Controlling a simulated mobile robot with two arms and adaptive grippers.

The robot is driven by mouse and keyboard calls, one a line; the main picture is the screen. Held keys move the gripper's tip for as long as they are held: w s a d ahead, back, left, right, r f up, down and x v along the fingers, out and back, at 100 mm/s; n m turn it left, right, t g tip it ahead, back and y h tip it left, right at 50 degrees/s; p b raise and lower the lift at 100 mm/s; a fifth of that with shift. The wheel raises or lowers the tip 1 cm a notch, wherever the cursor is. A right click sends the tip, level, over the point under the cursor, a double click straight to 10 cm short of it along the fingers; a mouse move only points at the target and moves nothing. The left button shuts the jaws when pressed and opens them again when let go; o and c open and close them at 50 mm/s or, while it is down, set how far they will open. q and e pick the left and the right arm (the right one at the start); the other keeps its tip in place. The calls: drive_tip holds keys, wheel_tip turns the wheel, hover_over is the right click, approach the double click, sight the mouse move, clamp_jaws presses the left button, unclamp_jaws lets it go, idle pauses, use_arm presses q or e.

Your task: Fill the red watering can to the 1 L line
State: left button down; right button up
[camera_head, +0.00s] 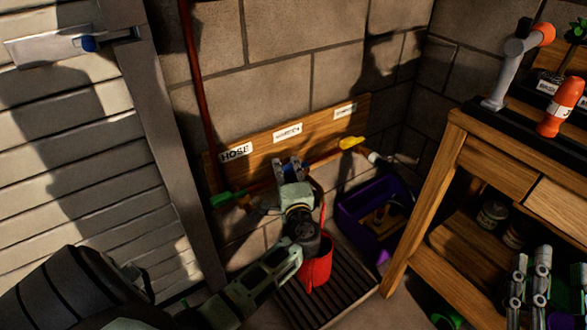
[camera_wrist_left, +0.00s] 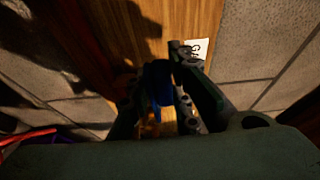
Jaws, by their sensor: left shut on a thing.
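The red watering can (camera_head: 318,268) stands on a dark slatted drain grate (camera_head: 345,290), partly hidden by my left arm. Its water level and 1 L line cannot be seen. My left gripper (camera_head: 288,166) is at the wooden tap board (camera_head: 318,122), below the middle label. In the left wrist view its fingers (camera_wrist_left: 165,88) are shut on a blue tap handle (camera_wrist_left: 160,82). A green handle (camera_head: 222,199) is left of it under the HOSE label, and a yellow handle (camera_head: 351,142) is to the right. My right gripper (camera_head: 530,280) is at the lower right, away from the taps.
A purple crate (camera_head: 352,232) sits on the floor right of the can. A slatted pale door (camera_head: 85,165) is at the left.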

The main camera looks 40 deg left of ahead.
use_arm(q)
drive_tip(key=shift+w+r, duration=0.1)
drive_tip(key=shift+r, duration=0.35)
drive_tip(key=c, duration=1.8)
unclamp_jaws()
drive_tip(key=shift+o, duration=0.6)
drive_tip(key=shift+f, duration=0.1)
drive_tip(key=shift+s+d+f, duration=0.15)
drive_tip(key=shift+s+d, duration=0.25)
drive_tip(key=shift+s, duration=0.05)
drive_tip(key=v, duration=1.1)
